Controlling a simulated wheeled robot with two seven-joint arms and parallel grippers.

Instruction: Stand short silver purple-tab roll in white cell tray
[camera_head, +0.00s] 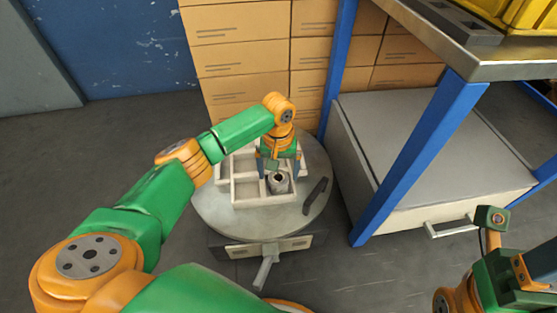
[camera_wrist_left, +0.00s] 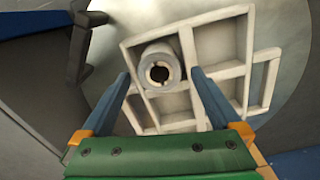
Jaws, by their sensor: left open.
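A short silver-grey roll (camera_head: 278,183) with a dark hollow core stands in a front cell of the white cell tray (camera_head: 238,203). In the left wrist view the roll (camera_wrist_left: 150,52) shows end-on, with its core facing the camera, within the tray (camera_wrist_left: 262,53). I cannot make out a purple tab. My left gripper (camera_head: 277,168) is above the tray by the roll. Its jaws are open, and in the wrist view the fingertips (camera_wrist_left: 158,73) lie on either side of the roll with visible gaps. My right gripper is not clearly in view.
The tray sits on a round grey table (camera_head: 218,210) with a dark handle-like bar (camera_head: 316,197) to its right. Cardboard boxes (camera_head: 240,55) are stacked behind. A blue-legged rack (camera_head: 415,150) stands to the right. The floor at left is clear.

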